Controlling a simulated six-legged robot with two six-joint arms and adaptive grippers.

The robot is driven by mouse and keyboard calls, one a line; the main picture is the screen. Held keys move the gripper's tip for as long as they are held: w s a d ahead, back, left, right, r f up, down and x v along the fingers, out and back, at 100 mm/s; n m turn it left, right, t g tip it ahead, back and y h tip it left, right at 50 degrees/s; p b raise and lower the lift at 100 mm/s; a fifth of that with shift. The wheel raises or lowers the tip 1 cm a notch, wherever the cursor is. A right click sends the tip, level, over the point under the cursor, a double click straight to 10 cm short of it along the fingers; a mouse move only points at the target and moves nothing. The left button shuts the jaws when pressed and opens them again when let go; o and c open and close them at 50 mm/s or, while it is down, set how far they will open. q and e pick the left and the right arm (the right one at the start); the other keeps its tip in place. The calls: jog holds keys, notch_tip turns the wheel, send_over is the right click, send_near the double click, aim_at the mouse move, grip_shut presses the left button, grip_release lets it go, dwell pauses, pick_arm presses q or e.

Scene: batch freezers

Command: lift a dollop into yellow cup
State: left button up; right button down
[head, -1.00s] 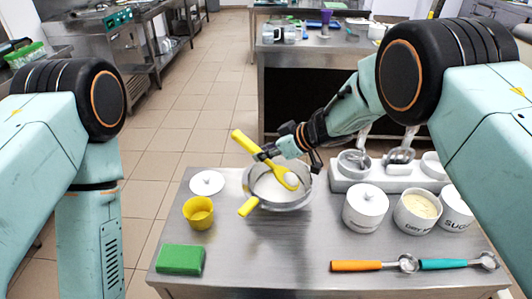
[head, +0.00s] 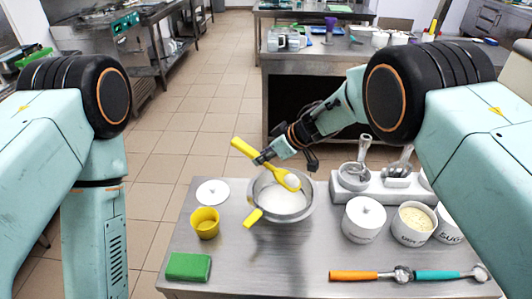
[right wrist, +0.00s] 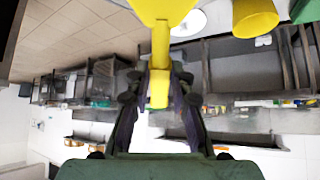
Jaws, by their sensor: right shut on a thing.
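My right gripper (head: 262,158) is shut on a yellow spoon (head: 245,148). The spoon's head bears a white dollop (head: 292,181) and shows over the metal bowl (head: 308,205), which has white contents and a yellow handle (head: 253,217). The right wrist view also shows the spoon (right wrist: 160,55) between the fingers of the right gripper (right wrist: 158,85). The yellow cup (head: 205,224) stands upright left of the bowl, apart from it. It shows partly in the right wrist view (right wrist: 255,18). My left gripper is out of view.
A white lid (head: 212,192) lies behind the cup, and a green sponge (head: 188,267) in front. Orange (head: 355,276) and teal (head: 435,275) scoops lie in front. The middle front is clear.

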jog(key=shift+w+a+r+h, duration=0.2)
jog(key=shift+a+h, duration=0.15)
jog(key=shift+h, duration=0.15)
jog(key=shift+w+a+f+g+b, duration=0.1)
jog(key=shift+a+f+g+b, duration=0.15)
jog(key=shift+g+b, duration=0.25)
jog(key=shift+w+a+r+h+b, duration=0.15)
jog(key=shift+r+h+b, duration=0.1)
jog(key=shift+h+b, duration=0.4)
